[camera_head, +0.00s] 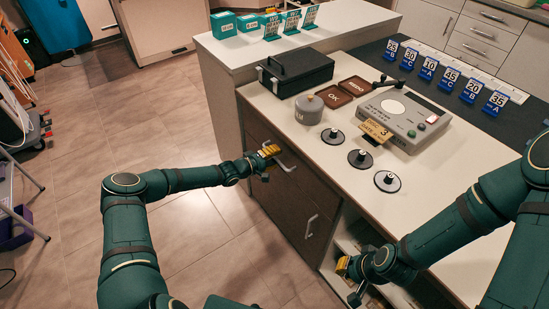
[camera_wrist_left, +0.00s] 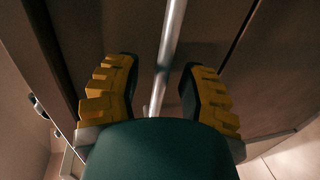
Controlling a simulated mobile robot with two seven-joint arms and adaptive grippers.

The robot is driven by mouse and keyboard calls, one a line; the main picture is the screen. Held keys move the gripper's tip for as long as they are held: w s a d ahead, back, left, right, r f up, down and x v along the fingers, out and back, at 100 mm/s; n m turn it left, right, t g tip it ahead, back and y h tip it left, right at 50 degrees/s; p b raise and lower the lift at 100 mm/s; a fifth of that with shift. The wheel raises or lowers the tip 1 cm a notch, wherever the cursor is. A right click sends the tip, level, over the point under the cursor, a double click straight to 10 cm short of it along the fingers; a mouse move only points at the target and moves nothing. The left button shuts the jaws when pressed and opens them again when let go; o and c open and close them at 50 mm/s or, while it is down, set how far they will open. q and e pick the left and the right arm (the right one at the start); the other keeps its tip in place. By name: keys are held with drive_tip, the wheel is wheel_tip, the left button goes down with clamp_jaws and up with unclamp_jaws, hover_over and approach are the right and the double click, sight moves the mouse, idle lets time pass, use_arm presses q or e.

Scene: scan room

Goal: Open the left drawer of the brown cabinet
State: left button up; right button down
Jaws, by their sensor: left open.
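The brown cabinet (camera_head: 232,113) stands under the white counter. Its left drawer (camera_head: 258,132) has a dark brown front that looks flush with the cabinet. The drawer's silver bar handle (camera_head: 287,164) sticks out from that front. My left gripper (camera_head: 266,161) is at this handle, open. In the left wrist view the handle (camera_wrist_left: 170,48) runs between the two spread yellow-and-black fingers of my left gripper (camera_wrist_left: 163,85), with a gap on both sides. My right gripper (camera_head: 348,282) is lower right, by the open shelf; its fingers look apart and empty.
The counter (camera_head: 315,163) holds a black box (camera_head: 296,72), a scale (camera_head: 404,116) and several round weights. The floor (camera_head: 165,130) left of the cabinet is clear.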

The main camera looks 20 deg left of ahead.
use_arm(q)
clamp_jaws()
drive_tip(key=shift+s+a, duration=0.1)
drive_tip(key=f+p+v, duration=0.2)
drive_tip(key=p+v, duration=0.1)
drive_tip(key=v, duration=0.7)
drive_tip(key=s+f+p+v, duration=0.1)
drive_tip(key=f+p+v, duration=0.1)
drive_tip(key=v, duration=0.8)
drive_tip(key=f+p+v, duration=0.2)
drive_tip(key=p+v, duration=0.2)
drive_tip(key=v, duration=0.7)
drive_tip(key=shift+s+a+f, duration=0.25)
drive_tip(key=shift+a+f, duration=0.1)
drive_tip(key=shift+a, duration=0.1)
unclamp_jaws()
